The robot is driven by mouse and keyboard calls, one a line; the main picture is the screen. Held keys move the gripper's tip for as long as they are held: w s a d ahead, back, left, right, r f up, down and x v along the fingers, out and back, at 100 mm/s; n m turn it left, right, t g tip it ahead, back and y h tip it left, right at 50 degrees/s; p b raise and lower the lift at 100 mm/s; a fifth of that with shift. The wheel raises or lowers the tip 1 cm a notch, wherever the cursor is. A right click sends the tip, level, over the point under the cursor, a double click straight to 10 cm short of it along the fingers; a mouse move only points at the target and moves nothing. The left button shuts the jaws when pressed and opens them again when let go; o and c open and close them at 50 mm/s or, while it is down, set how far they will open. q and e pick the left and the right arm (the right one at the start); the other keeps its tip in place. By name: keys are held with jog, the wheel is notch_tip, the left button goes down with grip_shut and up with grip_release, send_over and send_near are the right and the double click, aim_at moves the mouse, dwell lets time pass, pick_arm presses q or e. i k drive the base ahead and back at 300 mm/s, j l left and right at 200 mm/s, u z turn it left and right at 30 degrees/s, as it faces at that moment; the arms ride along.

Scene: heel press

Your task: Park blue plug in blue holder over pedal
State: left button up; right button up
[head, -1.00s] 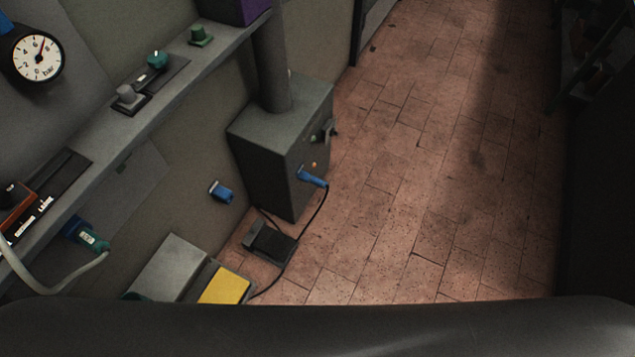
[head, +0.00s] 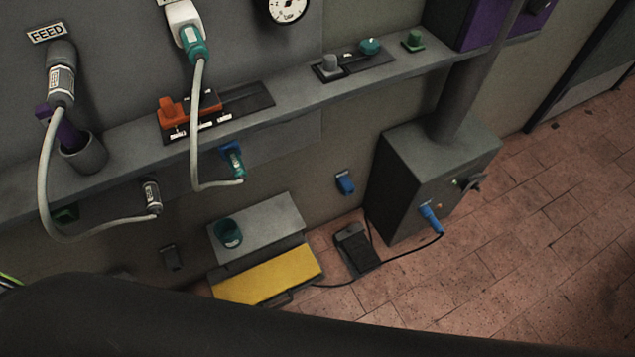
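The blue plug (head: 431,218) sits at the front face of the grey box (head: 408,185), and a black cable runs from it down to the floor. The blue holder (head: 345,182) is on the wall, left of the grey box, and looks empty. The black pedal (head: 355,247) lies on the floor below that holder, with the cable beside it. Neither of my grippers is in view.
A grey shelf (head: 290,100) runs along the wall above. A grey step with a yellow front (head: 265,276) stands left of the pedal. Pale hoses hang at the left, one ending at a teal plug (head: 236,160). Tiled floor (head: 530,260) is clear at right.

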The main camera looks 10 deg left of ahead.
aim_at(433, 221)
jog(key=z, duration=0.95)
jog(key=i+l+u, duration=0.1)
jog(key=l, duration=0.4)
jog(key=i+l+u, duration=0.1)
jog(key=l, duration=0.4)
jog(key=i+l+u, duration=0.1)
jog(key=i+l, duration=0.15)
jog(key=l, duration=0.3)
jog(key=i+l+u, duration=0.1)
jog(key=l, duration=0.45)
jog(key=i+l+u, duration=0.1)
jog(key=l, duration=0.4)
